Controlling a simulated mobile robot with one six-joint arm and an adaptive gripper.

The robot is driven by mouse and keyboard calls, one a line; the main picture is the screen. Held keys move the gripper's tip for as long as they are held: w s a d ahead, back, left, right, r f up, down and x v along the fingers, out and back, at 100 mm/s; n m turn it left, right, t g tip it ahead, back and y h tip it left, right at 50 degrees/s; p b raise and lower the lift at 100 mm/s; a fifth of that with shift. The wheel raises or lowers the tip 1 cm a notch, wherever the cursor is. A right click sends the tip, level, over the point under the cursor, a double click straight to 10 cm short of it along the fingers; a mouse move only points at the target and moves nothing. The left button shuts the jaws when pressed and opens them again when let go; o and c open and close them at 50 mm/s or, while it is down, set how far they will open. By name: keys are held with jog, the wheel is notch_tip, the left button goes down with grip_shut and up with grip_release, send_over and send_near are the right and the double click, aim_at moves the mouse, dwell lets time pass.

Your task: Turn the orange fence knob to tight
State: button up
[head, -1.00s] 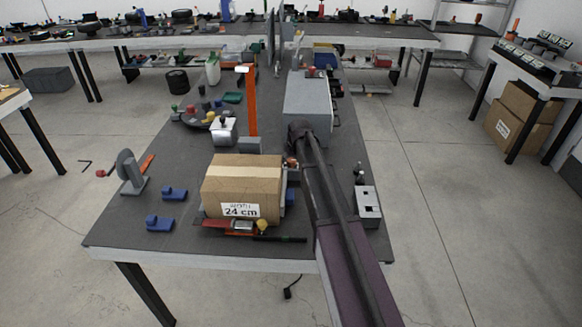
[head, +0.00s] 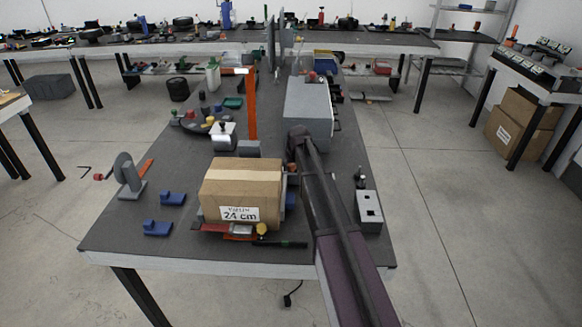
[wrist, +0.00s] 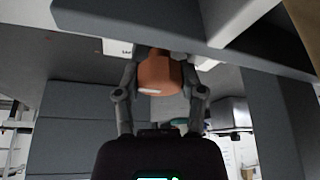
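The orange fence knob (wrist: 158,75) shows in the wrist view, below a grey beam. My gripper (wrist: 160,68) has one finger on each side of it, and the fingertips appear to touch its sides. In the head view my arm reaches over the table to the right side of a cardboard box (head: 240,188). My fingertips and the knob are hidden there behind the arm. I cannot read any tight or loose mark.
A grey block-shaped unit (head: 307,108) stands behind my arm. A light-grey box with dark holes (head: 369,212) is to its right. An upright orange post (head: 251,105) stands behind the cardboard box. Blue pieces (head: 157,228) lie at the left front, with bare table around them.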

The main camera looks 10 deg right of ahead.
jog(key=c, duration=0.3)
jog(key=shift+m, duration=0.3)
jog(key=shift+m+h, duration=0.9)
jog(key=shift+m, duration=1.1)
jog(key=o, duration=1.1)
jog(key=shift+n, duration=0.4)
